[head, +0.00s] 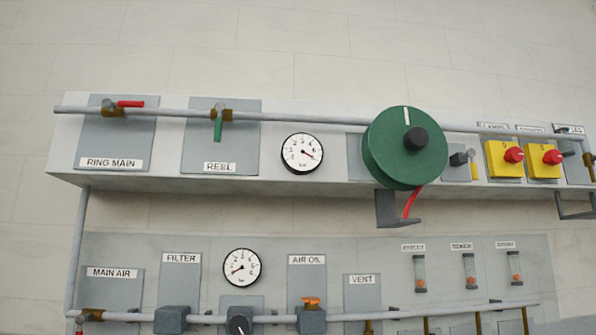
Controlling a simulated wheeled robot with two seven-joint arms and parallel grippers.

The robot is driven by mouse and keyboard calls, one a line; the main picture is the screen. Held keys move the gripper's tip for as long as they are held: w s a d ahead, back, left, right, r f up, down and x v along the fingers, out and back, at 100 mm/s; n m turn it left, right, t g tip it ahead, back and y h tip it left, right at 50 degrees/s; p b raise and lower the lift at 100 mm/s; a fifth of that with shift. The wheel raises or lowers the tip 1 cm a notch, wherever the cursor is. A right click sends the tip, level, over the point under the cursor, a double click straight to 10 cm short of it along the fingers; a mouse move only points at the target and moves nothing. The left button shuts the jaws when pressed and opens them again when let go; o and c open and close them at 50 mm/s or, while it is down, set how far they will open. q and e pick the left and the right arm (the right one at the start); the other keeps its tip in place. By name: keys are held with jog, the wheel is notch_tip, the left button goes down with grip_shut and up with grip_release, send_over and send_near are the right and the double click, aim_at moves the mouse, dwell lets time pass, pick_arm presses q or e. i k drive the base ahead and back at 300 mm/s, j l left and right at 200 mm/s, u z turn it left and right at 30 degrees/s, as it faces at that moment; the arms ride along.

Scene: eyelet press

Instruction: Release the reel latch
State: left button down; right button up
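The green reel (390,160) is a round drum on the upper panel, right of centre. It has a black hub (416,139) and a white mark on its rim. A red hose (412,203) hangs from its lower edge. Just right of the drum is a small dark block (458,159) beside a short lever with a yellow end (474,170); I cannot tell whether this is the latch. A valve with a green handle (218,130), pointing down, sits above a REEL label (219,167). Neither of my grippers shows in the head view.
A grey pipe (300,119) crosses the upper panel. A dark bracket (392,212) juts out below the reel. Right are yellow boxes with red knobs (503,160). Left is the red-handled RING MAIN valve (130,104). Gauges (302,153) and a lower panel (215,245) also show.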

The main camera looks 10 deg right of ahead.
aim_at(471, 153)
jog(key=z, duration=1.25)
jog(key=k+l+u, duration=0.2)
jog(key=i, duration=0.1)
